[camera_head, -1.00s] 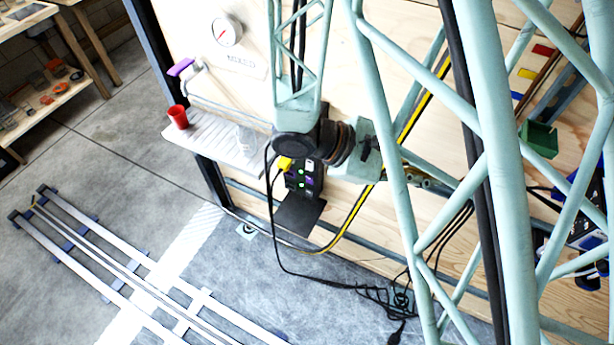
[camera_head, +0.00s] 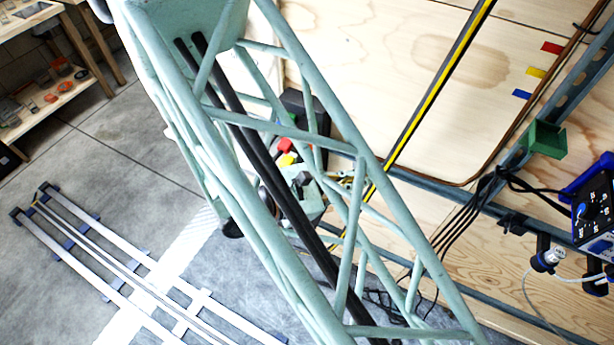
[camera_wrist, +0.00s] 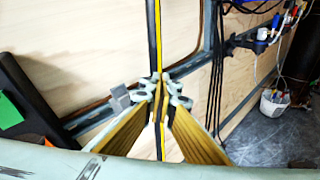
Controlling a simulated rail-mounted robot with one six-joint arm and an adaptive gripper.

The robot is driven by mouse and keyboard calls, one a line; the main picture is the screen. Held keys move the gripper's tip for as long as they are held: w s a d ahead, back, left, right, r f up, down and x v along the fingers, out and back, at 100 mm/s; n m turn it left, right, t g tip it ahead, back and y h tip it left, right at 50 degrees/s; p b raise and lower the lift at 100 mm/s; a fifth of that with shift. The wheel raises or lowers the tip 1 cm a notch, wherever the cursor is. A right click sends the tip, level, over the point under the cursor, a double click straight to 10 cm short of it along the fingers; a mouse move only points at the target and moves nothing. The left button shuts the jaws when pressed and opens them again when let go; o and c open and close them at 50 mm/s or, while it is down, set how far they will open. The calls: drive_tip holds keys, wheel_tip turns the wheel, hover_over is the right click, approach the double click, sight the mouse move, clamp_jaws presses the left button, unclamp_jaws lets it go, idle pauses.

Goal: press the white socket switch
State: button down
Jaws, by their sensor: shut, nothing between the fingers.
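The black socket box (camera_head: 293,103) is on the plywood wall, largely hidden behind my arm in the head view. A red part (camera_head: 285,145) and a yellow plug (camera_head: 287,160) show at its lower front. I cannot make out the white socket switch in either view now. My gripper (camera_wrist: 161,88) is shut and empty, its fingertips together in front of the wall and the yellow-black strip. In the head view it is mostly hidden behind my arm links. A black object with a green patch (camera_wrist: 12,103) stands at the left of the wrist view, apart from the fingertips.
A yellow-black strip (camera_head: 438,85) runs down the wall. Black cables (camera_head: 462,225) hang right of it. A green bin (camera_head: 544,138) and a blue device (camera_head: 592,210) are at the right. A white bucket (camera_wrist: 273,104) stands at the wrist view's right.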

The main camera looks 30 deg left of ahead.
drive_tip(key=s+a+f+n+t+y+b, duration=0.1)
drive_tip(key=s+a+f+n+y, duration=0.3)
drive_tip(key=a, duration=0.4)
drive_tip(key=s+a+f+n+t+y, duration=0.2)
drive_tip(key=s+a+f+n+y, duration=0.3)
drive_tip(key=s+a+f, duration=0.3)
drive_tip(key=shift+s+a+f+n+b, duration=0.35)
drive_tip(key=shift+a+f+n, duration=0.25)
drive_tip(key=shift+n, duration=0.1)
drive_tip(key=shift+w, duration=0.1)
drive_tip(key=w+a+f+b, duration=0.1)
drive_tip(key=w+b, duration=0.1)
drive_tip(key=w, duration=1.1)
drive_tip(key=shift+w+a+f, duration=0.2)
drive_tip(key=shift+w+f, duration=0.1)
drive_tip(key=shift+f, duration=0.05)
drive_tip(key=shift+w, duration=0.1)
drive_tip(key=shift+w+f, duration=0.15)
drive_tip(key=shift+w, duration=0.05)
drive_tip(key=shift+s, duration=0.1)
idle(0.4)
